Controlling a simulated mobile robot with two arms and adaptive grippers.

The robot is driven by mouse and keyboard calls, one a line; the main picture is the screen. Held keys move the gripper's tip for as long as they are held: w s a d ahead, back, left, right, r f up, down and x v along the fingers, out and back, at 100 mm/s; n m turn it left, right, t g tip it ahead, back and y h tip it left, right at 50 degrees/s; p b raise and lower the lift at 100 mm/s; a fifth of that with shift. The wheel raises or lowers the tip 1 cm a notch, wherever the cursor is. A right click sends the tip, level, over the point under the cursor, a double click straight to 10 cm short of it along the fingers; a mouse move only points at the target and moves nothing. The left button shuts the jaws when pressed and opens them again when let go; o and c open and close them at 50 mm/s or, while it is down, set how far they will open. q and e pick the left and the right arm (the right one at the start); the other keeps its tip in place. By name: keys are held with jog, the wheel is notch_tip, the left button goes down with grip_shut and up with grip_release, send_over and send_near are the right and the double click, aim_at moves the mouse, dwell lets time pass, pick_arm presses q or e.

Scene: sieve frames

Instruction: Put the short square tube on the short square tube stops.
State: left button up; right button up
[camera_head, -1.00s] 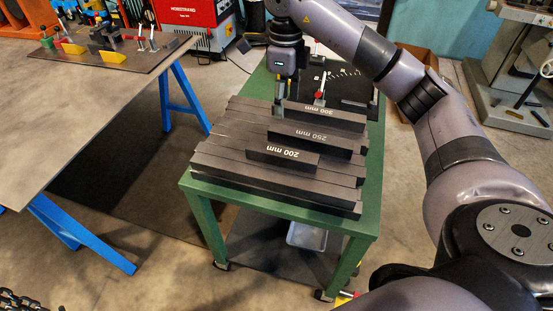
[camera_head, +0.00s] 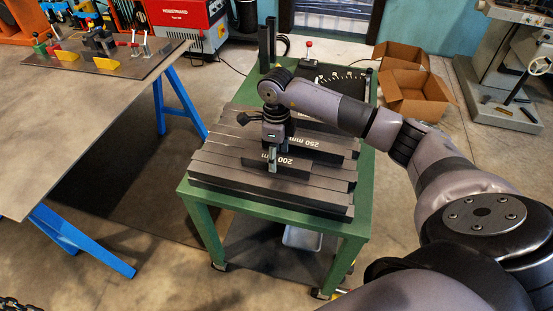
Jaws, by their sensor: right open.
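The short square tube (camera_head: 298,170), dark grey and marked 200, lies on top of the tube stack at the front of the green table. My right gripper (camera_head: 272,165) points down over this tube, its open fingers near the tube's middle and hiding part of its label. I cannot tell whether the fingers touch it. On the grey table at the left stand yellow pieces, one on the right (camera_head: 104,65) and one on the left (camera_head: 65,57), with toggle clamps; I cannot tell which are the short tube stops. My left gripper is not in view.
A longer 250 mm tube (camera_head: 325,147) lies just behind the short tube. The green table (camera_head: 365,185) carries the stack, with dark uprights (camera_head: 266,45) at its back. A gap of floor separates it from the grey table (camera_head: 70,125). Cardboard boxes (camera_head: 415,93) stand behind right.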

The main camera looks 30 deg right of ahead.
jog(key=shift+f, duration=1.1)
grip_shut()
jog(key=shift+w+r, duration=0.1)
jog(key=shift+r, duration=0.05)
